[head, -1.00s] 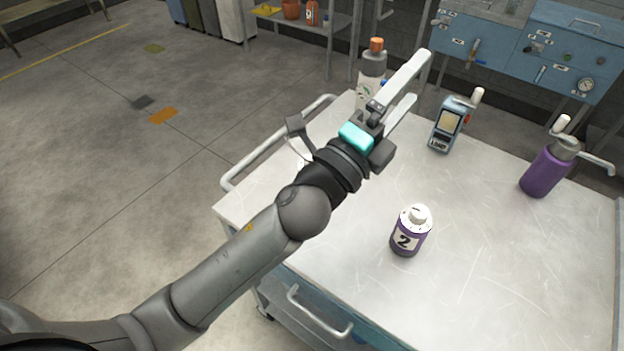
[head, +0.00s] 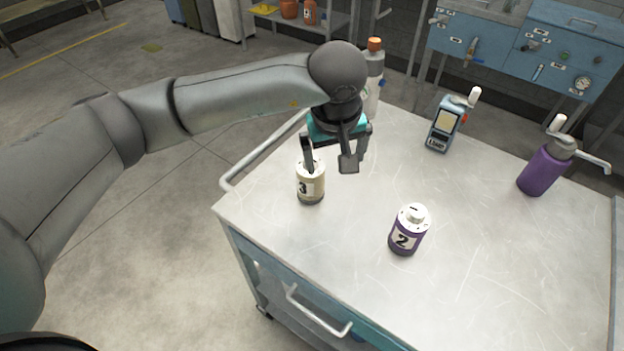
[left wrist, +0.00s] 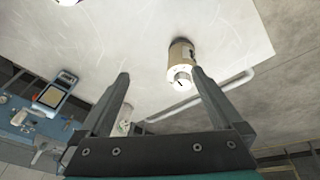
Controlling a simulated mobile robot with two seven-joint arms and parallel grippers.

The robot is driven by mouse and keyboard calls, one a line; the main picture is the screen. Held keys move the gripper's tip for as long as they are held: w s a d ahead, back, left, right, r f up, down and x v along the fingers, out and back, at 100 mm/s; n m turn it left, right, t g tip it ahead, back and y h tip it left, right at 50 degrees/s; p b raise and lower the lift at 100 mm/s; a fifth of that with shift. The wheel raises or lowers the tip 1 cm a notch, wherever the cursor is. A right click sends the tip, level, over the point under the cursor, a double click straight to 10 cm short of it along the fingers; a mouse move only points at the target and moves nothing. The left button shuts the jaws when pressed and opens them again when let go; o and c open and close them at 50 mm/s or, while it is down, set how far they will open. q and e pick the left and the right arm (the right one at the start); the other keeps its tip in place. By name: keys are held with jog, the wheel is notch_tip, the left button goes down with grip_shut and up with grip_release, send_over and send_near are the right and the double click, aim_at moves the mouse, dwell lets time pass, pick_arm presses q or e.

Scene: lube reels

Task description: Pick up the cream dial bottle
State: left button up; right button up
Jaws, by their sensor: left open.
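The cream dial bottle (head: 311,188), marked 3, stands upright on the cart's left part in the head view, its white top partly behind a finger. In the left wrist view the cream bottle (left wrist: 181,55) shows near the right finger's tip. My left gripper (head: 330,166) points down, open and empty, above and slightly right of the bottle in the head view. Its spread fingers also show in the left wrist view (left wrist: 160,76). Whether a finger touches the bottle I cannot tell. My right gripper is not in view.
The metal cart top (head: 480,250) also carries a purple dial bottle (head: 407,232) marked 2, a blue handheld device (head: 443,125), a purple pump bottle (head: 545,168) and an orange-capped bottle (head: 373,75) partly behind my arm. A rail (head: 262,150) edges the left side.

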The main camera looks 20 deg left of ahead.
aim_at(311, 181)
pick_arm(q)
jog(key=w+a+f, duration=0.1)
jog(key=f, duration=0.1)
jog(key=w+a+f+y, duration=0.1)
jog(key=w+a+f, duration=0.1)
jog(key=w+a+f+y, duration=0.1)
jog(key=a+f, duration=0.1)
jog(key=f, duration=0.1)
jog(key=shift+w+a, duration=0.2)
jog(key=shift+a, duration=0.05)
jog(key=shift+t, duration=0.3)
jog(key=shift+x, duration=3.05)
jog(key=shift+s, duration=0.2)
jog(key=c, duration=1.5)
jog(key=shift+c, duration=0.3)
jog(key=shift+r, duration=0.1)
